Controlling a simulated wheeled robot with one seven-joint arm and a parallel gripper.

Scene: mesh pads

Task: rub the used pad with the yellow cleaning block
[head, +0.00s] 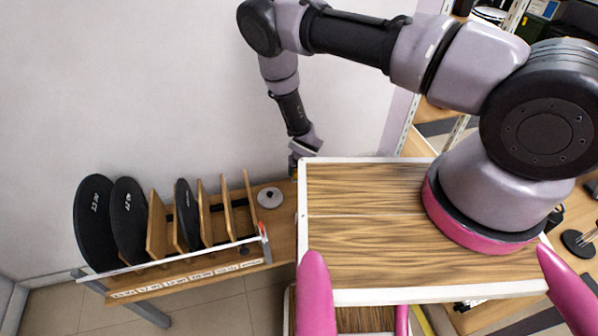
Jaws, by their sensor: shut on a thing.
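My gripper (296,160) points down at the back left corner of my wood-topped body, over the right end of the wooden bench. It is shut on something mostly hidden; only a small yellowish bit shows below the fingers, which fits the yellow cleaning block. Round black pads stand on edge in a rack: a large one at the far left (92,235), another beside it (128,225), and a narrower-looking one among the boards (186,205). The two left ones bear white marks too small to read. I cannot tell which pad is the used one.
The rack's wooden dividers (157,228) stand upright between the pads. A labelled strip (185,280) runs along the front. The wall is close behind.

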